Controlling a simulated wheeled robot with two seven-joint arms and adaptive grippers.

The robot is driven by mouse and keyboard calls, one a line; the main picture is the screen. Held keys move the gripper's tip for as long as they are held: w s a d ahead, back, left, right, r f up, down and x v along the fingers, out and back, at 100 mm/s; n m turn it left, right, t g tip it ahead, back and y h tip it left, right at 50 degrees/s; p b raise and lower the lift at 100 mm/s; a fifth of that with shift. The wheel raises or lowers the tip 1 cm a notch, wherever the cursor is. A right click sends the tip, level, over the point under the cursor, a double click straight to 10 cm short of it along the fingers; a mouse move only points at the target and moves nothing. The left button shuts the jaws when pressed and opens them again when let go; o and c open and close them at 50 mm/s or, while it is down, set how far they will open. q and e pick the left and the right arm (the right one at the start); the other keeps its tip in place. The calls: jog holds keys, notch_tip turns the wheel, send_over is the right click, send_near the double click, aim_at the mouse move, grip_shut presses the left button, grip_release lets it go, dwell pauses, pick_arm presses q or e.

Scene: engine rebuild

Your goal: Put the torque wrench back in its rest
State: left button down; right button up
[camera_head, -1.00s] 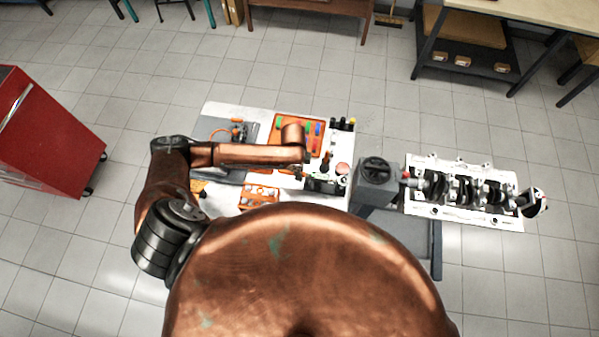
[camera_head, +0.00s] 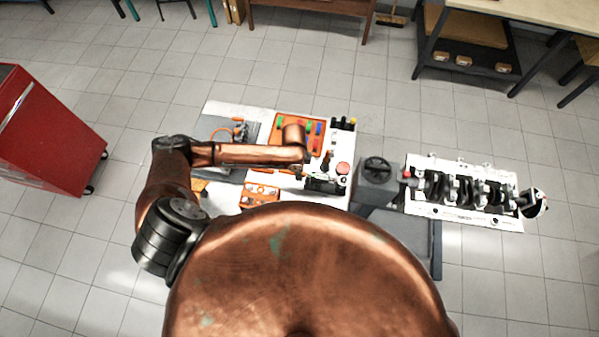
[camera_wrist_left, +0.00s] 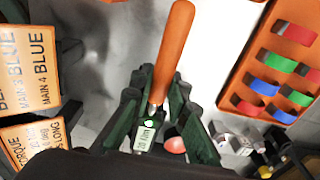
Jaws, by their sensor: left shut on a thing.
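The torque wrench has an orange handle (camera_wrist_left: 174,45) and a small green display (camera_wrist_left: 149,132) in the left wrist view. My left gripper (camera_wrist_left: 160,95) is shut on it, with its dark fingers on both sides of the wrench. The handle points away from the wrist, over the white table top. In the head view my left gripper (camera_head: 307,174) is small and partly hidden by my arm, above the right part of the table. I cannot clearly make out the wrench's rest. My right gripper is not in view.
An orange tray with coloured pieces (camera_wrist_left: 294,34) lies at the right in the wrist view. Orange printed cards (camera_wrist_left: 27,65) are at its left. In the head view a red button (camera_head: 343,168) is near the table's right edge, and an engine block (camera_head: 465,212) stands beyond it.

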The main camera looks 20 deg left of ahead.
pick_arm(q)
jog(key=shift+f, duration=0.8)
dwell(0.4)
jog(key=shift+f, duration=0.5)
jog(key=c, duration=2.2)
grip_release()
jog(key=shift+c, duration=0.2)
jog(key=shift+o, duration=0.7)
jog(key=shift+r, duration=0.2)
jog(key=shift+r+p, duration=0.25)
jog(key=shift+p, duration=0.05)
jog(key=shift+r+p, duration=0.25)
jog(key=shift+p, duration=0.1)
